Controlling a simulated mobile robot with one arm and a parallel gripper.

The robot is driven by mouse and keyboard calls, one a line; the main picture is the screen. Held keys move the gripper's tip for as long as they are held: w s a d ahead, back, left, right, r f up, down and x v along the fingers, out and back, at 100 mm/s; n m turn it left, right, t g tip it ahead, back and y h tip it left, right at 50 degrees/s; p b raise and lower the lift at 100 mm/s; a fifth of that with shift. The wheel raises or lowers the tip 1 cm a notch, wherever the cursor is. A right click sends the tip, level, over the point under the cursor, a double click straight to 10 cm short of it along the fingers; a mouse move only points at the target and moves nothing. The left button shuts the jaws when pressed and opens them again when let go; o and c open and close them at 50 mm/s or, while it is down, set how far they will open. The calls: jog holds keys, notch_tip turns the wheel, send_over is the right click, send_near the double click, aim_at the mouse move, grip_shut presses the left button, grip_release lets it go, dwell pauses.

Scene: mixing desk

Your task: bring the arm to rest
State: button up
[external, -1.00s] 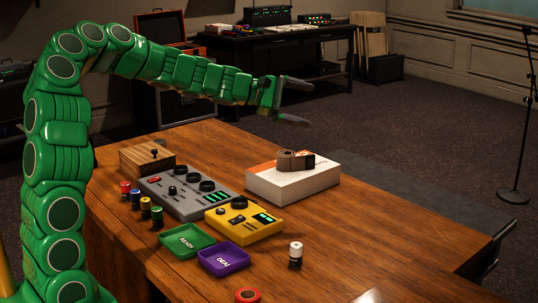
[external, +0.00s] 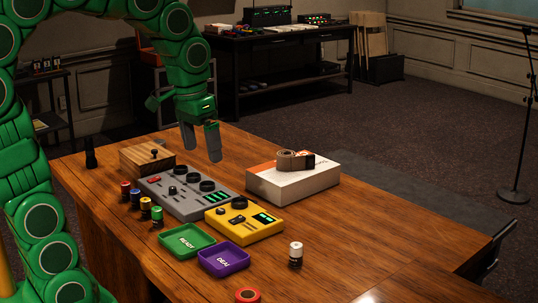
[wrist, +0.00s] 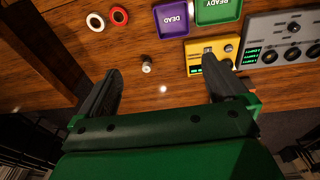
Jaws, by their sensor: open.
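My green arm arches in from the left in the external view. My gripper (external: 201,154) points down, with its two dark fingers apart and nothing between them. In the picture it hangs above the back edge of the grey mixer (external: 180,208), clear of the desktop. In the wrist view my gripper (wrist: 161,67) also shows spread, empty fingers. The right finger overlaps the yellow box (wrist: 230,52) in that view. The lower arm is partly cut off at the frame's left edge.
The desk's front right is mostly clear.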

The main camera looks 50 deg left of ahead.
jog(key=s+f+g, duration=0.1)
jog(key=s+f, duration=0.2)
jog(key=s, duration=0.6)
jog(key=s+f+g, duration=0.2)
jog(key=s+f, duration=0.1)
jog(key=s, duration=0.7)
jog(key=shift+s+y, duration=0.2)
jog(key=shift+y, duration=0.2)
